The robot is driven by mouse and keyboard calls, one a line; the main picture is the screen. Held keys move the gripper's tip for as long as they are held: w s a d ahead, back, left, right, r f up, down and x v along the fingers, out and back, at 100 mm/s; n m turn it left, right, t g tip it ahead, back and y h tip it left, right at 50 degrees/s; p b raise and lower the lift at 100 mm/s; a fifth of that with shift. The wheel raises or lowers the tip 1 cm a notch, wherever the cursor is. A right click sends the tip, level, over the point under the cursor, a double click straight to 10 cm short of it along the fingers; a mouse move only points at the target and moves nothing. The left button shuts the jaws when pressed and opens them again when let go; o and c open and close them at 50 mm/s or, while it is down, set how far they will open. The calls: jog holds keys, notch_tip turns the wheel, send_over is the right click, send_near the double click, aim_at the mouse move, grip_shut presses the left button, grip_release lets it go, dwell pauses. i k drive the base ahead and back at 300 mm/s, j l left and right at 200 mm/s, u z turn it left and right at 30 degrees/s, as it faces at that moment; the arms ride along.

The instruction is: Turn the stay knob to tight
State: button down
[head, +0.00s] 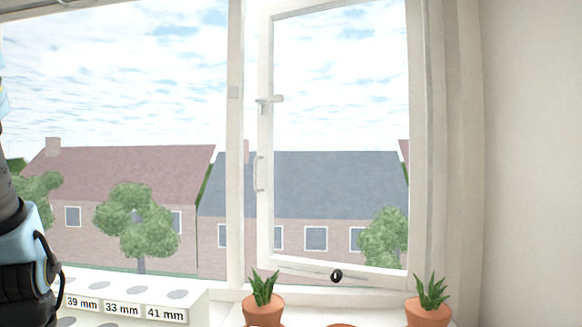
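The stay knob (336,276) is a small dark round knob with a pale mark on its face. It sits low in the window opening, at the bottom rail of the white casement sash (265,190). A thin pale stay bar (300,273) seems to run beside it along the rail. The sash stands swung open. I cannot tell the knob's setting from here. My arm shows at the left edge, well apart from the knob. My gripper's fingers are not in view.
Two potted plants stand below the window, one left of the knob (264,312) and one right (428,313). An orange-brown rim (341,325) shows between them. At lower left is a white holed rack (190,294) labelled 39, 33 and 41 mm. A wall (530,160) bounds the right.

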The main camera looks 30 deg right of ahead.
aim_at(336, 276)
jog(key=z, duration=1.8)
jog(key=u, duration=0.45)
jog(key=l+u, duration=0.1)
jog(key=u, duration=1.2)
jog(key=k+l+u, duration=0.15)
jog(key=k+l, duration=0.85)
jog(key=i, duration=0.45)
